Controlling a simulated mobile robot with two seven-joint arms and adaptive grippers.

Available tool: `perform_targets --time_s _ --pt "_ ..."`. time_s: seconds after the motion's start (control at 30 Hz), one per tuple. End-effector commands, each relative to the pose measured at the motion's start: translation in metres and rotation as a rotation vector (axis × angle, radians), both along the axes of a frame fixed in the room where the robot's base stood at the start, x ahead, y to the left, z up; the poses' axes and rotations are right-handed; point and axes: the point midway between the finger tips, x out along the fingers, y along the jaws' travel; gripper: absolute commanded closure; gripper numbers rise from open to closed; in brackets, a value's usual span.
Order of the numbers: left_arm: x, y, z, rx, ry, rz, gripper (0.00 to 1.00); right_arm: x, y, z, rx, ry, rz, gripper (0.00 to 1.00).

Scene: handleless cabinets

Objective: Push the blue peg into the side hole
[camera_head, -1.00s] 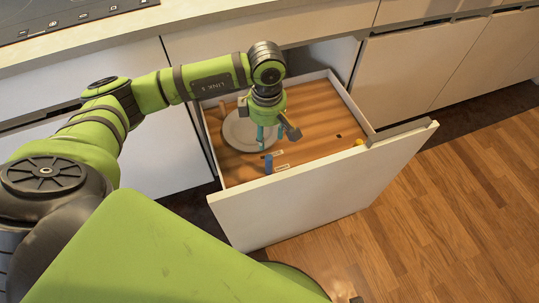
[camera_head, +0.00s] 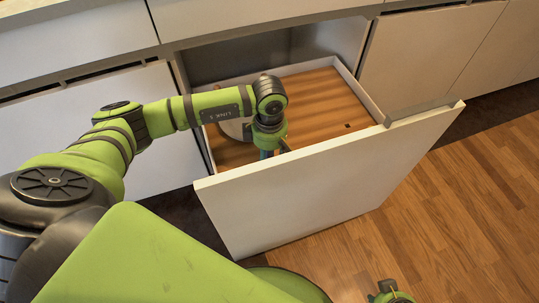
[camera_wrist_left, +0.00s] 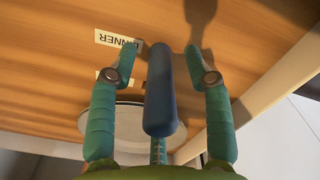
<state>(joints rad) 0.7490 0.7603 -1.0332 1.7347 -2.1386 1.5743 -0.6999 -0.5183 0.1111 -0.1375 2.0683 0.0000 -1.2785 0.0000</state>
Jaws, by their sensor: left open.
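The blue peg (camera_wrist_left: 160,95) stands between the two teal fingers of my left gripper (camera_wrist_left: 162,58) in the left wrist view. The fingers are open, one on each side, with a gap visible to the peg. In the head view my left gripper (camera_head: 268,153) is low inside the open drawer, and the drawer front hides its fingertips and the peg. A small dark hole (camera_head: 348,126) shows in the wooden drawer floor to the right; I cannot tell if it is the side hole. A green part of my right arm shows at the bottom edge, its fingers unseen.
The open drawer's white front (camera_head: 330,185) stands between my body and its inside. A round plate (camera_head: 236,129) lies behind my left gripper. A label reading DINNER (camera_wrist_left: 117,39) is on the wooden floor near the peg. The right half of the drawer floor is clear.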

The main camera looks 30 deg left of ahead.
Motion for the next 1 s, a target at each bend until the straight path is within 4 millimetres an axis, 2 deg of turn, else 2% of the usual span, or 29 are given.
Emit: perform_targets --time_s 0.07,0.3,0.37,0.4,0.43,0.8,1.0 --pt "0.000 0.000 -0.007 -0.001 0.001 0.000 0.50 0.000 0.000 0.002 -0.001 -0.001 0.000 0.70" --pt "0.000 0.000 -0.007 -0.001 0.000 -0.001 0.50 0.000 0.000 0.004 -0.001 -0.001 0.000 0.70" --pt "0.000 0.000 -0.007 -0.001 0.000 -0.001 0.74 0.000 0.000 0.004 -0.001 -0.001 -0.001 0.70" --pt "0.000 0.000 -0.007 -0.001 0.000 -0.001 0.90 0.000 0.000 0.004 -0.001 -0.001 -0.001 0.70" --pt "0.000 0.000 -0.007 -0.001 0.000 -0.001 1.00 0.000 0.000 0.004 -0.001 -0.001 -0.001 0.70" --pt "0.000 0.000 -0.007 0.000 0.000 0.000 1.00 0.000 0.000 0.004 -0.001 -0.001 -0.001 0.70" --pt "0.001 0.000 0.006 0.000 -0.003 0.000 1.00 0.001 0.000 0.003 0.001 -0.006 -0.001 0.70"
